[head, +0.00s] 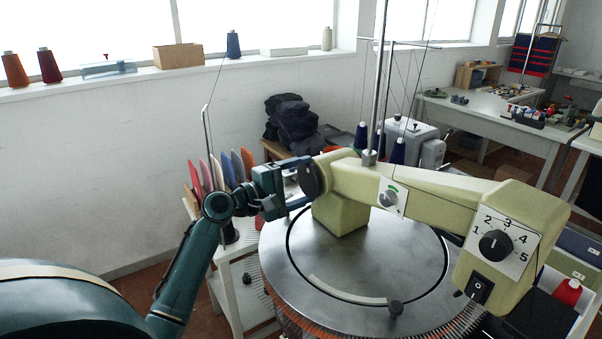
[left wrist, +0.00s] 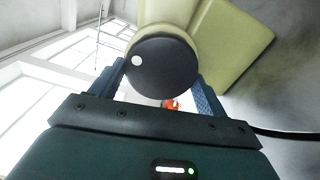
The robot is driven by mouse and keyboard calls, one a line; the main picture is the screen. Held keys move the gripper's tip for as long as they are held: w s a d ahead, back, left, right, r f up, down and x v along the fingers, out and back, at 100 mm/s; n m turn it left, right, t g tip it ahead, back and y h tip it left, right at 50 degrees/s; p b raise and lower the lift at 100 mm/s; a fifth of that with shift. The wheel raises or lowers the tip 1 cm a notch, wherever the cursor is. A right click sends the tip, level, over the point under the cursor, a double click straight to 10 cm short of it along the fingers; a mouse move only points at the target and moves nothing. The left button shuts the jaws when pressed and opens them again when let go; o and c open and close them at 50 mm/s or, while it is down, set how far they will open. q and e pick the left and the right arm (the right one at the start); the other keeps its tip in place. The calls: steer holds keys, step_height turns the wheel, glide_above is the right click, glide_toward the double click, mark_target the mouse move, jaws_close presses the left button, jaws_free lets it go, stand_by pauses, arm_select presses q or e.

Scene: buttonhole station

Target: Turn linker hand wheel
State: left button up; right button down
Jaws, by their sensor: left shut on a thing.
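The linker's hand wheel (head: 312,178) is a dark disc on the left end of the pale green machine arm (head: 430,193). In the left wrist view the hand wheel (left wrist: 162,68) shows as a black round face with a white dot at its upper left. My left gripper (head: 297,186) reaches it from the left, and its two blue fingers (left wrist: 162,85) lie on either side of the wheel, shut on it. The wheel's far side is hidden. My right gripper is not in view.
The round metal dial plate (head: 350,285) with a ring of points lies below the arm. A numbered knob (head: 495,243) is on the machine's right end. Coloured cards (head: 215,172) stand left of my gripper, and thread cones (head: 361,135) behind the machine.

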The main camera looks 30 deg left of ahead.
arm_select(q)
steer(key=shift+n, duration=0.9)
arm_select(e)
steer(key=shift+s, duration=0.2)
arm_select(q)
steer(key=shift+f, duration=0.1)
steer(key=o, duration=1)
steer(key=b+v, duration=0.3)
steer(key=v, duration=1)
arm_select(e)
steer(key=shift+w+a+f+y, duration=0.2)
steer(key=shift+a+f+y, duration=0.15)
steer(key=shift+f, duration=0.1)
